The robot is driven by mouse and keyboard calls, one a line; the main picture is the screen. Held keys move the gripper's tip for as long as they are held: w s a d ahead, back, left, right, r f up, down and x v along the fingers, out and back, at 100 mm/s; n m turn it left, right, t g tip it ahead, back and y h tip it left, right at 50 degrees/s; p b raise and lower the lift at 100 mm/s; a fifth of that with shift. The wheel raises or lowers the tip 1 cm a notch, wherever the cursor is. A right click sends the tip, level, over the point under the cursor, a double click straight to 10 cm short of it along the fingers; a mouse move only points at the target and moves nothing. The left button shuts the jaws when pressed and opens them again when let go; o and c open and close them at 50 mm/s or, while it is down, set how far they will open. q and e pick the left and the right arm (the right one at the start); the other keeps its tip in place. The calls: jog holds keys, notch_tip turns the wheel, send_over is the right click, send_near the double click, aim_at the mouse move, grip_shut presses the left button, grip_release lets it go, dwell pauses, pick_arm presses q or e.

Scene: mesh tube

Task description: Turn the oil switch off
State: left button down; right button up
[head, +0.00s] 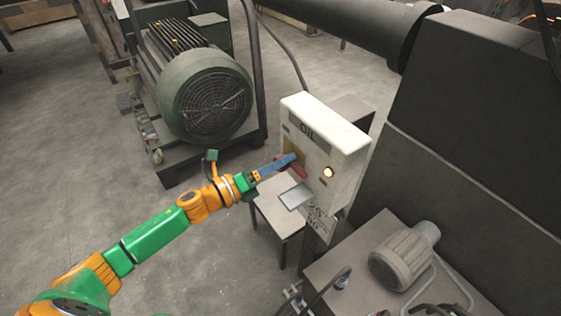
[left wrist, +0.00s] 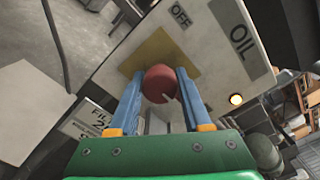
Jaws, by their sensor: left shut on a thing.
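The oil switch is a red knob (left wrist: 160,80) on a yellow plate (left wrist: 158,50) on the front of a white box (head: 322,125) marked OIL. In the left wrist view, an OFF label (left wrist: 180,15) sits above the knob beyond the plate's edge. A thin pale mark on the knob points towards the lower right there. My left gripper (head: 292,158) reaches the box front. Its blue fingers (left wrist: 160,88) are shut on the knob, one on each side. In the head view the fingers cover part of the red knob. My right gripper is not seen.
A lamp (head: 328,172) glows on the box, right of the knob. A large green motor (head: 207,95) stands behind my left arm. A smaller motor (head: 400,258) sits on a bench at lower right. The floor at left is open.

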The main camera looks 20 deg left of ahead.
pick_arm(q)
jog(key=shift+r, duration=0.1)
jog(key=n+p, duration=0.1)
jog(key=n, duration=0.3)
jog(key=n+p, duration=0.1)
jog(key=n, duration=0.3)
jog(key=shift+n, duration=0.4)
jog(key=n+p, duration=0.1)
jog(key=n, duration=0.3)
jog(key=shift+n+p, duration=0.65)
jog(key=shift+n, duration=1.95)
